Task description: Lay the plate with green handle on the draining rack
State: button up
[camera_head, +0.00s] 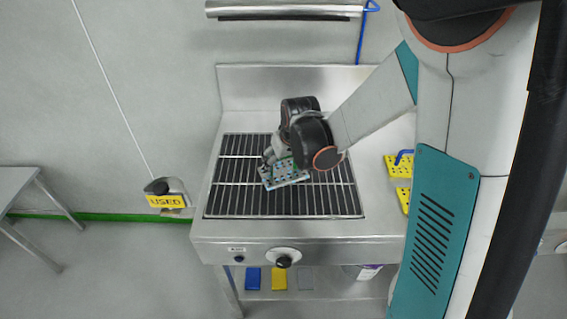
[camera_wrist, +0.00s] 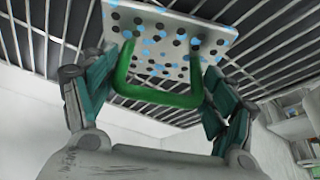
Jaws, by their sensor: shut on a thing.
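The plate with green handle is a light, perforated plate with blue specks (camera_head: 284,174); it also shows in the wrist view (camera_wrist: 170,42). Its green U-shaped handle (camera_wrist: 155,95) lies between the fingers of my gripper (camera_wrist: 158,85). My gripper is shut on this plate, and in the head view it is over the rack (camera_head: 272,160). The draining rack (camera_head: 285,203) is a dark basin with metal bars in the steel bench. The plate is over its middle; I cannot tell whether it touches the bars.
Yellow perforated plates (camera_head: 398,166), one with a blue handle (camera_head: 404,156), lie on the bench right of the rack, by my arm. A yellow "USED" sign (camera_head: 166,201) is left of the bench. Blue, yellow and grey items sit on the lower shelf (camera_head: 315,285). The rack's front is clear.

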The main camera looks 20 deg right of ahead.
jog(key=o, duration=0.9)
jog(key=shift+f, duration=0.15)
jog(key=o, duration=0.5)
